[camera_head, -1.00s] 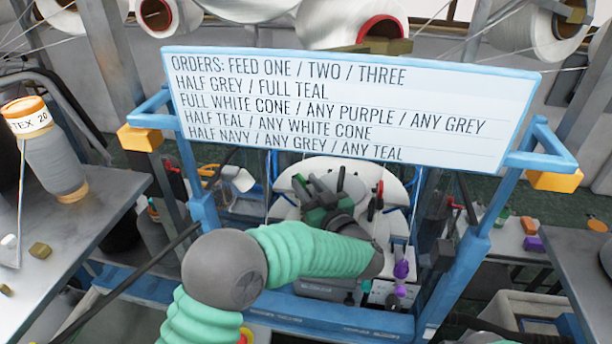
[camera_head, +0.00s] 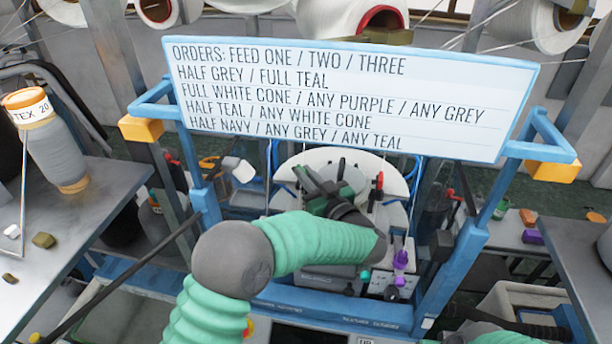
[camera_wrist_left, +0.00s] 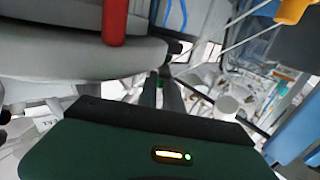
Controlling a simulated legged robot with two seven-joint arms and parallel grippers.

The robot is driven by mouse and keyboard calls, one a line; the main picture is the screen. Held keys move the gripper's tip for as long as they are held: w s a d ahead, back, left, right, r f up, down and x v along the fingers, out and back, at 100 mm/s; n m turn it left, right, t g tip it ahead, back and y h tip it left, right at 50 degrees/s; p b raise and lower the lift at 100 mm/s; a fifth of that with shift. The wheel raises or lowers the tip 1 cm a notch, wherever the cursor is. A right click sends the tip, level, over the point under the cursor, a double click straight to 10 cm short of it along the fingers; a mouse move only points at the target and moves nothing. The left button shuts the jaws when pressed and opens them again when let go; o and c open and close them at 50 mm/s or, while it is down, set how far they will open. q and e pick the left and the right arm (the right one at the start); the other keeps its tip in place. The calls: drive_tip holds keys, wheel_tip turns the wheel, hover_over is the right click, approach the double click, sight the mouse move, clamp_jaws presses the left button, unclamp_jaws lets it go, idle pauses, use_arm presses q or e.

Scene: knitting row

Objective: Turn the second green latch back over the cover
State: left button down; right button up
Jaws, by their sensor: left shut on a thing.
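My left gripper (camera_head: 308,182) reaches over the white round machine bed (camera_head: 318,156) in the head view, its dark fingers pointing up and left. In the left wrist view its fingers (camera_wrist_left: 168,98) are close together beside the grey rounded machine edge. A small green piece (camera_wrist_left: 160,80) shows at the fingertips, and the gripper is shut on it. It looks like a green latch, but which one I cannot tell. The gripper's dark body hides the latch and cover area in the head view.
The blue-framed order board (camera_head: 350,95) stands above the work area, with posts on both sides. A red-handled part (camera_head: 379,182) stands right of my gripper, and purple parts (camera_head: 400,260) sit lower right. A yarn cone (camera_head: 50,140) stands on the left table.

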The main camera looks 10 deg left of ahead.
use_arm(q)
drive_tip(key=shift+w+d+n+g+y, duration=0.1)
drive_tip(key=shift+d+n+g+y, duration=0.05)
drive_tip(key=shift+n+g+y, duration=0.35)
drive_tip(key=shift+w+d+n+g+y, duration=0.1)
drive_tip(key=shift+n+g+y, duration=0.3)
drive_tip(key=shift+g+y, duration=0.1)
drive_tip(key=shift+w+r+n+g+y, duration=0.1)
drive_tip(key=shift+w+n+g+y, duration=0.05)
drive_tip(key=shift+n+g+y, duration=1.1)
drive_tip(key=shift+h, duration=0.25)
drive_tip(key=c, duration=1.5)
unclamp_jaws()
drive_tip(key=shift+d, duration=0.1)
